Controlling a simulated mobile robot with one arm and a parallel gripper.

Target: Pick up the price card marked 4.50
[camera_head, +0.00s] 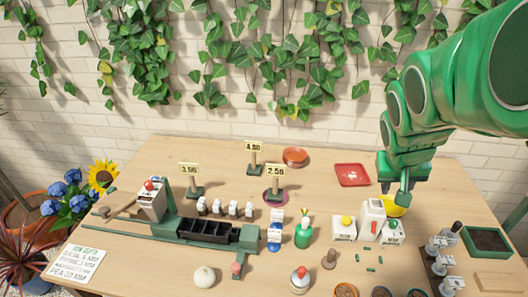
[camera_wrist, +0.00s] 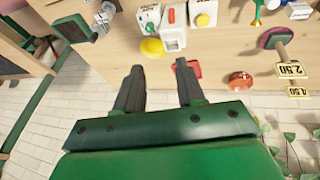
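The price card marked 4.50 (camera_head: 254,146) stands upright on a post with a dark base, at the back middle of the table. In the wrist view the 4.50 card (camera_wrist: 299,91) shows upside down at the right edge. The 2.50 card (camera_head: 275,169) stands in front and to its right, and the 3.00 card (camera_head: 189,168) stands to its left. My gripper (camera_head: 403,197) is far to the right of the 4.50 card, above the table near a yellow bowl. In the wrist view my gripper (camera_wrist: 158,65) has its two fingers apart with nothing between them.
A terracotta saucer (camera_head: 295,156) lies right of the 4.50 card, and a red tray (camera_head: 352,175) lies between it and my gripper. White boxes (camera_head: 371,220) stand in front of my gripper. A dark compartment tray (camera_head: 207,230) sits front left. The brick wall is behind.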

